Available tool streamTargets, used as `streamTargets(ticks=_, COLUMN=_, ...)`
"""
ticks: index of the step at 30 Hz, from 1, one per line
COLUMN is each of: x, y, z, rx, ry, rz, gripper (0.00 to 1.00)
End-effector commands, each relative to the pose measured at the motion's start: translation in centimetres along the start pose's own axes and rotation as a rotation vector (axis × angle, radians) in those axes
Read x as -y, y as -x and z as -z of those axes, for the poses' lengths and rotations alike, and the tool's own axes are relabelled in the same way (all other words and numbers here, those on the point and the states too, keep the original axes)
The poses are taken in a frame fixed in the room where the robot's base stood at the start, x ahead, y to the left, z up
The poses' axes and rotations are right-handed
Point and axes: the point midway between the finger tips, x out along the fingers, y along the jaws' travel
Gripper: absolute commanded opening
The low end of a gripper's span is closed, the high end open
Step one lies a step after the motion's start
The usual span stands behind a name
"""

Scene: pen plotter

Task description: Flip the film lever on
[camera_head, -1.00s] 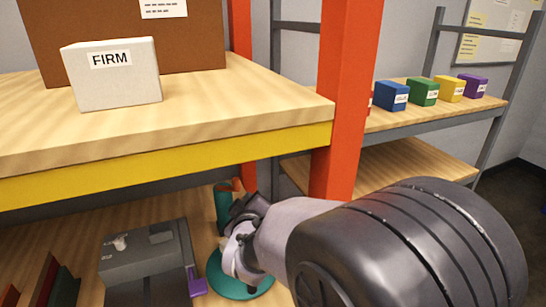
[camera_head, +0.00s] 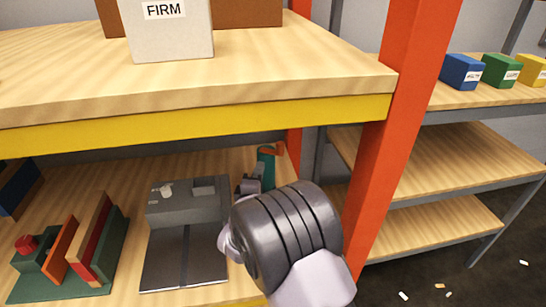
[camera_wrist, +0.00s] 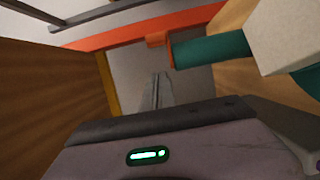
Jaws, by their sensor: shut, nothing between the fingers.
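A grey machine (camera_head: 187,207) with a white knob (camera_head: 166,189) on top and a dark flat bed in front stands on the lower shelf. I cannot make out a labelled film lever on it. Its right side is partly behind my arm, and the purple lever there does not show now. My gripper (camera_head: 250,183) is close to the machine's right rear, mostly hidden by my wrist. In the wrist view my gripper (camera_wrist: 156,90) has its fingers together, with nothing between them. A teal post (camera_wrist: 210,50) with an orange end is just right of the fingers, apart from them.
The teal post also shows in the head view (camera_head: 265,170), behind my gripper. The upper shelf's yellow edge (camera_head: 200,122) lies above the machine. A red-orange upright (camera_head: 400,130) stands right of my arm. A green rack (camera_head: 112,250) with coloured slabs stands left of the machine.

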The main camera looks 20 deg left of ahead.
Motion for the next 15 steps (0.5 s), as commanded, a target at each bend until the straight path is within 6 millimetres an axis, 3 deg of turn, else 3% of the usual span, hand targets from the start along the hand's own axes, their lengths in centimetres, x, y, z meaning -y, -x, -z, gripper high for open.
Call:
streamTargets(ticks=7, x=0.2, y=-5.4, z=-0.1, rx=0.001, ry=-0.001, rz=-0.001, gripper=0.0)
streamTargets(ticks=15, x=0.1, y=-7.9, z=-2.6, rx=0.001, ry=0.0, rz=-0.001, gripper=0.0)
